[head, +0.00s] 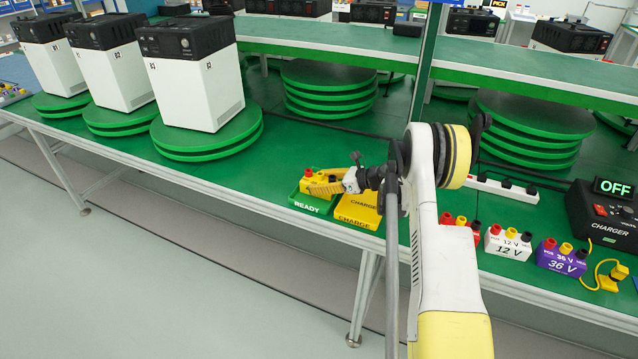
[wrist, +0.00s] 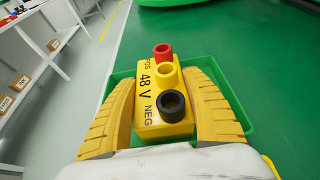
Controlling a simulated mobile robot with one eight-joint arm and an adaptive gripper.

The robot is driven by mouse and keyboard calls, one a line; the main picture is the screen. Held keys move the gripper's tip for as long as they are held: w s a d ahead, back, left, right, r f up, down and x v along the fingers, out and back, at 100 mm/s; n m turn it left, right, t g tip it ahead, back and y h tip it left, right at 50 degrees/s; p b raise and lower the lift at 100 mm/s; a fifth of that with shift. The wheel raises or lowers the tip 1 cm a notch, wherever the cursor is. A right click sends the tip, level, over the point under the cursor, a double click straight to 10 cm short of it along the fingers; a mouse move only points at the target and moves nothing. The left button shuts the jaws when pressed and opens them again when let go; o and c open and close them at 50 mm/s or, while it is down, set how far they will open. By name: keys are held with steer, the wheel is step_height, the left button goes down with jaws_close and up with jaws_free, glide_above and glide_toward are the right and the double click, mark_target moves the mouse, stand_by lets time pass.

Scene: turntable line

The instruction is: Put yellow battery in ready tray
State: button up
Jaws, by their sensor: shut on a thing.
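The yellow battery (wrist: 147,118) is marked 48 V and has red, yellow and black terminals on top. My gripper (wrist: 160,112) is shut on it, with one yellow finger along each side. In the wrist view the green ready tray (wrist: 228,92) surrounds the battery below. In the head view my gripper (head: 325,184) and the battery (head: 307,176) are at the green ready tray (head: 308,205), inside its outline. I cannot tell whether the battery touches the tray floor.
The yellow charge tray (head: 357,214) stands right beside the ready tray. Red, white (head: 507,246) and purple (head: 560,258) batteries and a black charger (head: 600,218) reading OFF stand to the right. White units on green turntables (head: 208,142) stand left. The bench's front edge is close.

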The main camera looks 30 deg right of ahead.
steer(key=o, duration=1.4)
